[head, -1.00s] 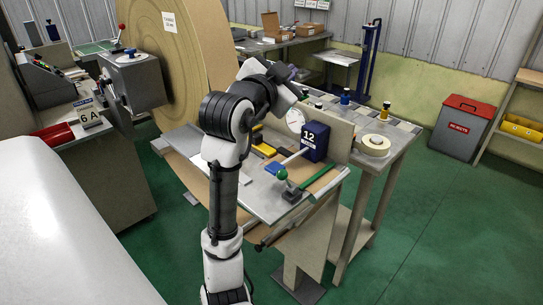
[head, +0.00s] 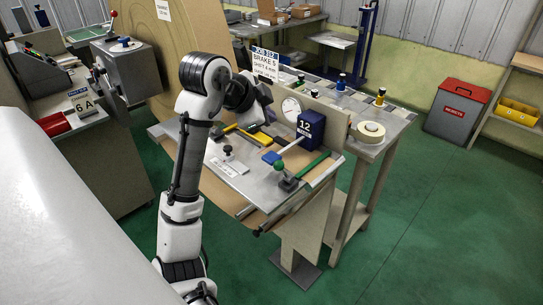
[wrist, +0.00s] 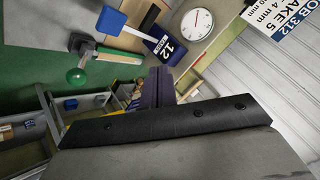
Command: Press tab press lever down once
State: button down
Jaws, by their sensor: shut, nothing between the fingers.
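A lever with a green ball knob (head: 279,166) stands on a grey base near the right front of the work surface. A blue box marked 12 (head: 311,125) has a pale bar reaching to a blue block (head: 271,157) beside it. The green knob (wrist: 76,76) and the blue block (wrist: 111,20) also show in the wrist view. I cannot tell from labels which part is the tab press lever. My gripper (wrist: 160,78) is shut and empty, apart from the knob and the blue block. In the head view my wrist partly hides it, above the back of the bench.
A dial (head: 291,107) and a job sign (head: 265,64) stand at the back of the bench. A black knob (head: 227,150) is on the plate at front left. A tape roll (head: 370,131) lies to the right. Green floor (head: 430,230) is open at right.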

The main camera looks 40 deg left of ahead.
aim_at(272, 156)
jog(key=shift+f+b, duration=3.1)
jog(key=shift+f, duration=1.25)
jog(key=shift+w, duration=0.1)
jog(key=shift+f+b, duration=0.3)
jog(key=shift+f, duration=0.1)
jog(key=shift+f+b, duration=0.85)
jog(key=shift+f, duration=0.35)
jog(key=shift+r, duration=0.15)
jog(key=shift+r+p, duration=1.25)
jog(key=shift+r, duration=0.2)
jog(key=shift+r+p, duration=1.9)
jog(key=shift+r, duration=0.65)
